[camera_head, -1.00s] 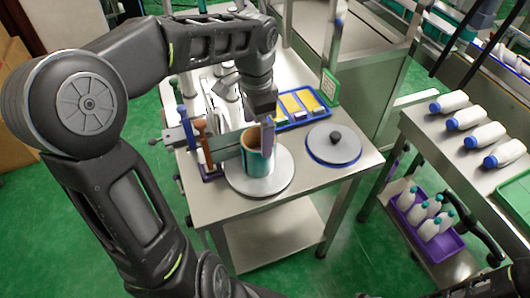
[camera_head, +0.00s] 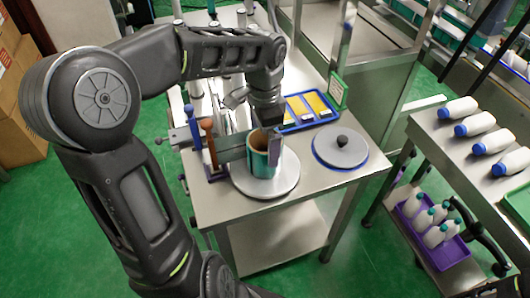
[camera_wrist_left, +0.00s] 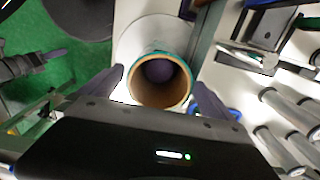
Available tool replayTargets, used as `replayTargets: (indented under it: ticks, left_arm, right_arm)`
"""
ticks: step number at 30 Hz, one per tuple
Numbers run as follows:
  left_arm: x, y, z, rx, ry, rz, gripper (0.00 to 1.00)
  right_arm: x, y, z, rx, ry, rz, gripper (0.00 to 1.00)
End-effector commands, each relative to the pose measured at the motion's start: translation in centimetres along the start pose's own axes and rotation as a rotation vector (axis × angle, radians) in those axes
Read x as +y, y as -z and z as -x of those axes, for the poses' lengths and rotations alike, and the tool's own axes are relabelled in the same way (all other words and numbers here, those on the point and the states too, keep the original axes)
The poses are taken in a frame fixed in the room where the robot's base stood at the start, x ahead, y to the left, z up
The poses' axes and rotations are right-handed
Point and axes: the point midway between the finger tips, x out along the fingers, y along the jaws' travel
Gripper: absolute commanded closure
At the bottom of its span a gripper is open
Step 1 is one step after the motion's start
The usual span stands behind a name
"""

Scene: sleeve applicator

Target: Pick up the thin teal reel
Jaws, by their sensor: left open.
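The thin teal reel (camera_head: 262,165) stands upright on a round grey plate (camera_head: 287,184) near the table's front. It has a brown hollow core, a thin teal outer layer and an open top. In the left wrist view the reel (camera_wrist_left: 133,92) is seen from above, with a purple round thing inside its core. My left gripper (camera_head: 267,145) points down over the reel, with one finger at its right side. In the left wrist view my open left gripper (camera_wrist_left: 157,92) has one finger on each side of the reel. Contact cannot be told. My right gripper is not in view.
A lidded round plate with a dark knob (camera_head: 341,150) sits to the right. A blue tray with yellow pieces (camera_head: 304,108) lies behind. Upright tools (camera_head: 209,140) stand close left of the reel. White bottles (camera_head: 475,124) are on another table at right.

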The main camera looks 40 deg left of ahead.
Motion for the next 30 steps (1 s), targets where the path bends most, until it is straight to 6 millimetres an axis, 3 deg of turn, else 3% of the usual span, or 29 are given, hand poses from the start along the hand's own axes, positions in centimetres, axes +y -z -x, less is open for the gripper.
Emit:
replayTargets:
  ticks: [5, 13, 30]
  left_arm:
    - [0.1, 0.0, -1.3, -0.003, -0.004, -0.002, 0.0]
    - [0.1, 0.1, -4.9, -0.002, -0.003, 0.0, 0.0]
    - [0.1, 0.1, -5.2, 0.0, 0.0, 0.0, 0.0]
  right_arm:
    - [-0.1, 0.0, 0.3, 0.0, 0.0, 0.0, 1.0]
    - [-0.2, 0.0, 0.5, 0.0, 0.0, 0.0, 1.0]
    - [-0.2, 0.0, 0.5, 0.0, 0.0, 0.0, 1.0]
